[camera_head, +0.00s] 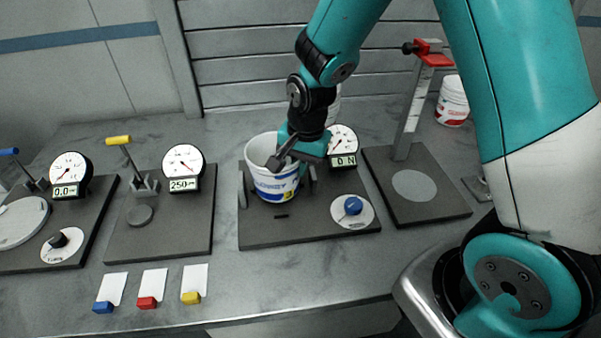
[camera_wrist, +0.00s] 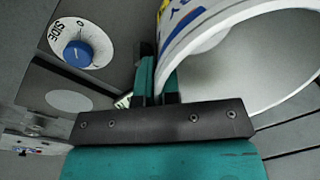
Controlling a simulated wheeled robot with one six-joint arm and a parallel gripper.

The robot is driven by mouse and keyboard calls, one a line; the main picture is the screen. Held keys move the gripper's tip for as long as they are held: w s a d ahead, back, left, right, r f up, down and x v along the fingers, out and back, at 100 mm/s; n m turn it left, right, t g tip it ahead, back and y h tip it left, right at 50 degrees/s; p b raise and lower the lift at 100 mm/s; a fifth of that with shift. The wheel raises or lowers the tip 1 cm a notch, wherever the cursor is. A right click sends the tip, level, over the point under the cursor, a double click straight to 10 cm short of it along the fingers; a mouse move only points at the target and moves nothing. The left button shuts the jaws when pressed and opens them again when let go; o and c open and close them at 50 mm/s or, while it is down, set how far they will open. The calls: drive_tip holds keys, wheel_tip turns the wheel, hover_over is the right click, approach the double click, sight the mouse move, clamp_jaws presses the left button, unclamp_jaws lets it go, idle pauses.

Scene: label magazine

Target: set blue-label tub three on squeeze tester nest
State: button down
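The blue-label tub (camera_head: 272,184) is white and open-topped, with a yellow patch that seems to read 3. It stands roughly upright between the posts of the squeeze tester (camera_head: 262,233); I cannot tell whether its base touches the nest, which it hides. My gripper (camera_head: 283,156) is at the right side of the tub's rim. In the wrist view the tub wall (camera_wrist: 190,38) runs down between the two fingers of my gripper (camera_wrist: 158,88), which look closed on it.
The tester has a dial gauge (camera_head: 342,141) and a blue knob (camera_head: 353,205). A stand with a red-topped column (camera_head: 409,115) is at right, with a red-label tub (camera_head: 453,102) behind. Two other gauge stations stand left. Coloured label cards (camera_head: 152,288) lie in front. Another white tub is partly hidden behind my arm.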

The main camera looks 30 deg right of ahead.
drive_tip(key=shift+f, duration=1.5)
drive_tip(key=shift+f, duration=0.1)
drive_tip(key=shift+f, duration=0.15)
drive_tip(key=c, duration=1.3)
unclamp_jaws()
drive_tip(key=shift+r, duration=0.25)
wheel_tip(320, 180, up, 12)
drive_tip(key=s+b, duration=0.1)
drive_tip(key=b, duration=0.1)
drive_tip(key=s+a+r+n+y, duration=0.1)
drive_tip(key=s+a+r+n, duration=0.1)
drive_tip(key=s+n, duration=0.3)
drive_tip(key=s+a+r+n+y, duration=0.1)
drive_tip(key=s+a+r+n, duration=0.2)
drive_tip(key=s+n, duration=0.3)
drive_tip(key=s+a+r+n+g+y, duration=0.1)
drive_tip(key=s+a+r+n, duration=0.1)
drive_tip(key=s+n, duration=0.3)
drive_tip(key=shift+s+a+r+n, duration=0.1)
drive_tip(key=shift+s+a+r, duration=0.1)
drive_tip(key=shift+s, duration=0.4)
drive_tip(key=shift+s+a+r+n, duration=0.1)
drive_tip(key=shift+s+a, duration=0.05)
drive_tip(key=shift+s, duration=0.45)
drive_tip(key=shift+s+a+r+n, duration=0.1)
drive_tip(key=shift+s+a, duration=0.1)
drive_tip(key=shift+s, duration=0.4)
